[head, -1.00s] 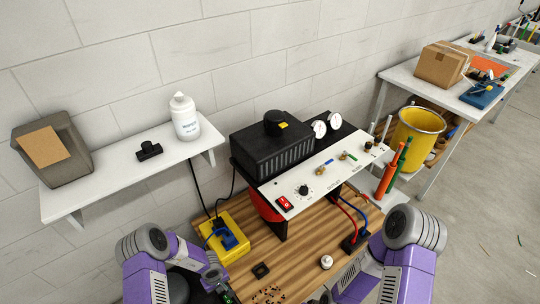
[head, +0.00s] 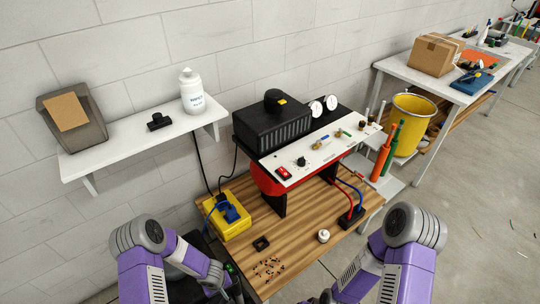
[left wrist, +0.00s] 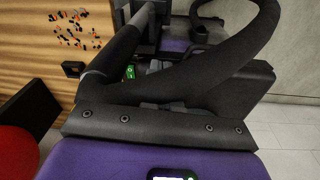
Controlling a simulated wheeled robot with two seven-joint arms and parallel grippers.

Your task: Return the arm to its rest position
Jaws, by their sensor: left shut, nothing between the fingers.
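My left arm comes in from the left in the head view, its purple forearm bent down beside the wooden bench (head: 310,224). The dark end of my left gripper (head: 234,284) shows beside the bench's front left corner, with a small green light near it. It is shut and empty. Black gripper parts and my purple arm fill much of the left wrist view, and the fingertips are hard to make out there. My right arm is folded at the lower right of the head view, and its gripper is out of sight.
On the bench stand a black welder unit (head: 270,125), a white control panel (head: 310,150), a yellow box (head: 226,216), a black square (head: 261,243), a white knob (head: 323,236) and scattered bits (head: 268,268). A wall shelf (head: 130,148) is behind left. A yellow bucket (head: 412,125) stands right.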

